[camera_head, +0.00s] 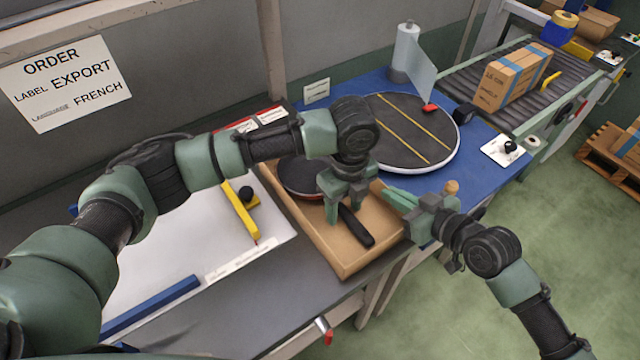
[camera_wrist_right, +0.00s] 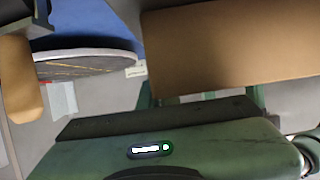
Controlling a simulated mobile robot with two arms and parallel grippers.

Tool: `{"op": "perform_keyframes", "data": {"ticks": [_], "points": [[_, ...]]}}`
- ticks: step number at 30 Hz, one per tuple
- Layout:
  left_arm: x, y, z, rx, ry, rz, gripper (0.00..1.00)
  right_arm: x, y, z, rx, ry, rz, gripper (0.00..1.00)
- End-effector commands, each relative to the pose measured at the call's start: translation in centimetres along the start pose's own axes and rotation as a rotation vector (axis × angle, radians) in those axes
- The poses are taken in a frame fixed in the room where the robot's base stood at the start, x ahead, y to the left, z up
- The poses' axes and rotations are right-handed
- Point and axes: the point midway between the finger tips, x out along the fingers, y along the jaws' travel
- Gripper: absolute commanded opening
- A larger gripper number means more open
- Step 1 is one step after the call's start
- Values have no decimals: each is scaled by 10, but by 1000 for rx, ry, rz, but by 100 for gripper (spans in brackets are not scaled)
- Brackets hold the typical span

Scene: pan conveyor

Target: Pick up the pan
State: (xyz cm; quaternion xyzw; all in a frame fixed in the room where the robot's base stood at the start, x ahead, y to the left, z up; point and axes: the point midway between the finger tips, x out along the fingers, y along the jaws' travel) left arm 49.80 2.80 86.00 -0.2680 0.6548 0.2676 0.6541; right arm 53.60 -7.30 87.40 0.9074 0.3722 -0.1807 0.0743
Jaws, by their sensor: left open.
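The dark round pan (camera_head: 298,178) has a thin red rim and lies on a brown cardboard-like slab (camera_head: 345,268). Its black handle (camera_head: 357,228) points toward the lower right. My left gripper (camera_head: 347,208) is open and points down over the near end of the handle, by the pan's edge; its hand hides part of the pan. I cannot tell whether the fingers touch the handle. My right gripper (camera_head: 398,205) is at the slab's right edge, fingers pointing left. In the right wrist view its fingers (camera_wrist_right: 202,97) stand apart, with the brown slab (camera_wrist_right: 235,48) beyond them.
A round dark turntable (camera_head: 405,130) with yellow lines stands on the blue surface behind. A white board with a yellow bar (camera_head: 240,212) and a blue bar (camera_head: 150,305) lies left. A roller conveyor with a carton (camera_head: 512,78) is at the back right.

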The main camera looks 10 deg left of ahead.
Motion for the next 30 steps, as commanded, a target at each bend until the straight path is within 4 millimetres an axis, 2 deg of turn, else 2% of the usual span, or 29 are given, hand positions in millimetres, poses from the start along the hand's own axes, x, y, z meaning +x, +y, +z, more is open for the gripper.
{"op": "perform_keyframes", "data": {"ticks": [8,13,30], "points": [[4,0,0,1,0,-1,48,0,0,0,0,-1,0,0],[4,0,0,1,0,-1,1,0,0,0,0,-1,0,0],[3,0,0,1,0,-2,0,0,0,0,0,-1,0,0]]}}
